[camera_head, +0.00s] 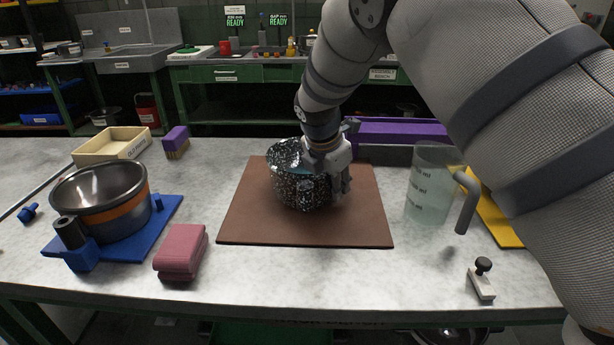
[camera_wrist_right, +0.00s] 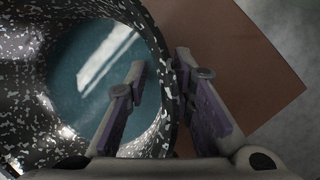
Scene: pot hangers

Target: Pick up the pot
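The pot (camera_head: 300,188), black with white speckles, stands upright on a brown mat (camera_head: 255,225) in the middle of the table. My right gripper (camera_head: 338,182) is over the pot's right rim. There the right gripper (camera_wrist_right: 160,62) straddles the pot wall, one finger inside and one outside. The fingers stand apart, with a gap visible between the inner finger and the wall. The outer finger is close to the wall; contact is unclear. My left gripper is not in view.
A steel bowl (camera_head: 100,195) on a blue base stands left, with a pink folded cloth (camera_head: 181,252) near it. A clear measuring jug (camera_head: 428,190) stands right of the mat. A purple bin (camera_head: 400,131) is behind. The front middle of the table is clear.

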